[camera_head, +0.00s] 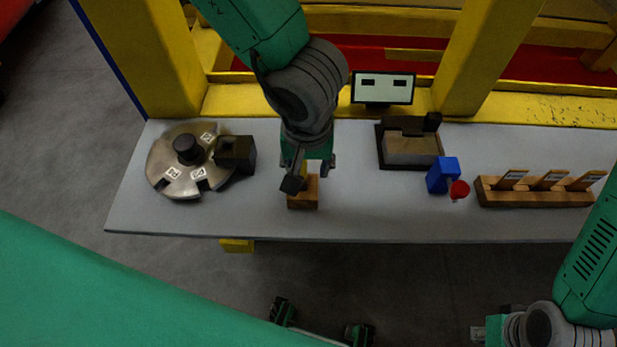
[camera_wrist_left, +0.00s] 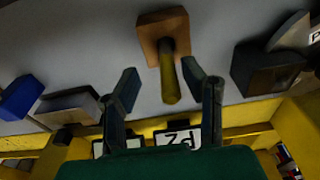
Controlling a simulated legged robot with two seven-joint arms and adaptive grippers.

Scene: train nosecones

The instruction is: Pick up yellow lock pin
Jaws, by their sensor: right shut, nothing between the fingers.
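The yellow lock pin (camera_wrist_left: 170,82) stands out of a small wooden block (camera_wrist_left: 152,27) in the left wrist view. In the head view the block (camera_head: 304,203) is near the table's front edge, and the pin is hidden by my gripper. My left gripper (camera_head: 310,178) is over the block with its fingers apart. In the left wrist view my left gripper (camera_wrist_left: 160,72) is open, with the pin showing between its fingers; I cannot tell whether they touch it. My right gripper (camera_head: 482,331) is low at the bottom right, off the table, shut and empty.
On the grey table (camera_head: 270,223) stand a metal disc (camera_head: 165,150) with a black box (camera_head: 236,154) at left, a dark-framed fixture (camera_head: 410,148), a blue block (camera_head: 441,174) with a red knob (camera_head: 459,189), and a wooden rack (camera_head: 535,196). A small screen (camera_head: 383,87) is behind.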

